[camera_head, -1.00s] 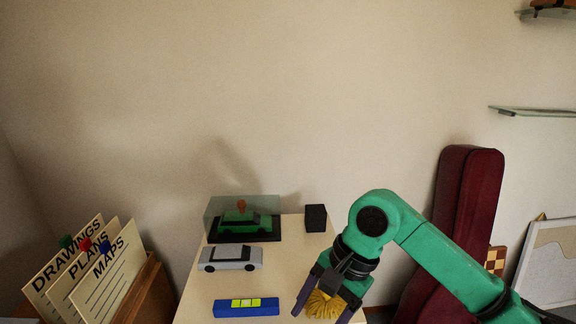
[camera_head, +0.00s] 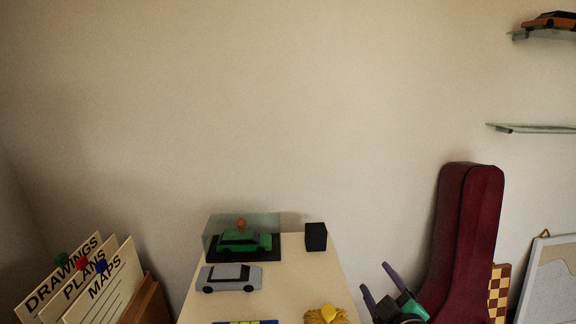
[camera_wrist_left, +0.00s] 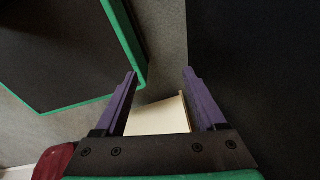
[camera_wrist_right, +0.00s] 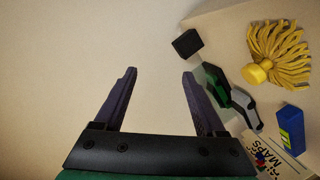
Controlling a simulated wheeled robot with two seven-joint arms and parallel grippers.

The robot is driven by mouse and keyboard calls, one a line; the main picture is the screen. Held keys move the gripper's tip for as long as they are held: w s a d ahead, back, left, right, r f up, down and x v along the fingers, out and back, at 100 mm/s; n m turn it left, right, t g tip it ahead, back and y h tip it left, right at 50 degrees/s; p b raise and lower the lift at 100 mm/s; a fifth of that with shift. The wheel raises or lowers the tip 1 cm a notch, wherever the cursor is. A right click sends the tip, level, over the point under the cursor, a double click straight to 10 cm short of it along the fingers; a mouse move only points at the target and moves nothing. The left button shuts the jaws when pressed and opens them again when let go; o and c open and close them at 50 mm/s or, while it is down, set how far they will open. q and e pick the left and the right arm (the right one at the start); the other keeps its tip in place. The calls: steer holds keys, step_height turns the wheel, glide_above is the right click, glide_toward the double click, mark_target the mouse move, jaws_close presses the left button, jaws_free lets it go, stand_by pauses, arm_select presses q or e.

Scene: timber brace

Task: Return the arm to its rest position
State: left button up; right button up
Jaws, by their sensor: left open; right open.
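My right gripper (camera_head: 375,277) is low in the head view, to the right of the table (camera_head: 290,285). It is open, its fingers spread and empty. In the right wrist view it is also open (camera_wrist_right: 158,73), with bare beige between the fingers. My left gripper is outside the head view. In the left wrist view it is open (camera_wrist_left: 160,73), with nothing between its fingers. A yellow stringy tassel or mop head (camera_head: 326,315) lies on the table, left of and apart from the right gripper.
The table also holds a black block (camera_head: 316,237), a green car under a clear cover (camera_head: 243,240), a grey car (camera_head: 229,277) and a blue bar (camera_head: 240,322). A dark red case (camera_head: 465,240) stands right of the right gripper. File folders (camera_head: 80,285) are at left.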

steer(key=s+d+f+m+g, duration=0.2)
steer(key=s+f+m+g, duration=0.3)
steer(key=s+f, duration=0.5)
steer(key=s+d+f+m+g, duration=0.2)
steer(key=s+f+m+g, duration=0.1)
steer(key=s+f+g, duration=0.55)
steer(key=s+f, duration=0.2)
steer(key=f, duration=1)
steer(key=s+f, duration=0.2)
steer(key=f, duration=1)
steer(key=s+d+f+g, duration=0.1)
steer(key=s+d+f, duration=0.1)
steer(key=s+f, duration=1.3)
steer(key=shift+s+d+f, duration=0.15)
steer(key=shift+s+d, duration=0.2)
steer(key=shift+s, duration=0.55)
